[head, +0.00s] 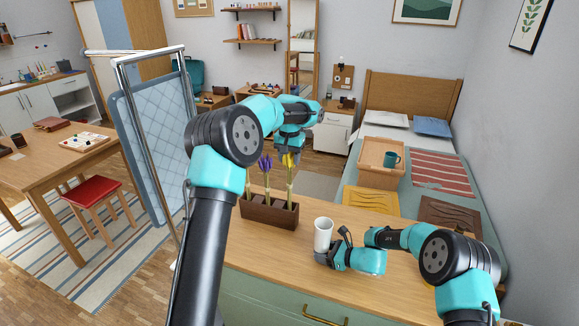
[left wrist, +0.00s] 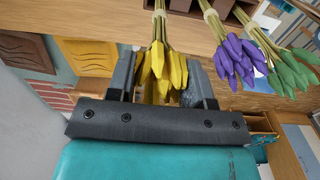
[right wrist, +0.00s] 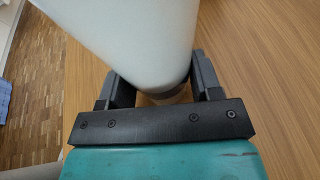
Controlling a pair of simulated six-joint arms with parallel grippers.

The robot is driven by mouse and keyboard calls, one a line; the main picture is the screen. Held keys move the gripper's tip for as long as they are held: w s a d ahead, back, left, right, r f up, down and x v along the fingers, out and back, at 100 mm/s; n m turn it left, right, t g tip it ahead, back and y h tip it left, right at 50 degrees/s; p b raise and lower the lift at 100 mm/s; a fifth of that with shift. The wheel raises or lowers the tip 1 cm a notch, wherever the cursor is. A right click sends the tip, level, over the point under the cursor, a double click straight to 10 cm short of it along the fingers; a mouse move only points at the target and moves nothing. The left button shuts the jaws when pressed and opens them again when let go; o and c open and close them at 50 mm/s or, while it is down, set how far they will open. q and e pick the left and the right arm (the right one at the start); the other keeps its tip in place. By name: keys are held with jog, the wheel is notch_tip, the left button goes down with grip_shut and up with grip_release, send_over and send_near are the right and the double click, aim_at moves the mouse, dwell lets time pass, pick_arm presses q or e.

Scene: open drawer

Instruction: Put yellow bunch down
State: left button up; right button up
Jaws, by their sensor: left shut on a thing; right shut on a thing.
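The yellow blooms also show between the fingers in the left wrist view (left wrist: 163,68). Its stems point down to the right end of the brown compartment box (head: 268,215). I cannot tell whether the stem ends are inside the right compartment. A purple bunch (head: 265,164) stands in the box, left of the yellow one. My right gripper (head: 335,247) is shut on a white vase (head: 323,233), which looks upright on the wooden top; the vase also fills the right wrist view (right wrist: 135,40).
A green bunch (left wrist: 290,70) is beside the purple one in the left wrist view; my left arm mostly hides it in the head view. The dresser top (head: 385,275) is bare toward its front. A bed with a tray (head: 380,180) lies behind it.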

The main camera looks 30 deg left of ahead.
aim_at(290, 165)
pick_arm(q)
jog(key=shift+f, duration=1.8)
jog(key=o, duration=1.2)
jog(key=shift+c, duration=0.2)
notch_tip(290, 165, up, 12)
jog(key=shift+r, duration=0.15)
jog(key=shift+c, duration=1.1)
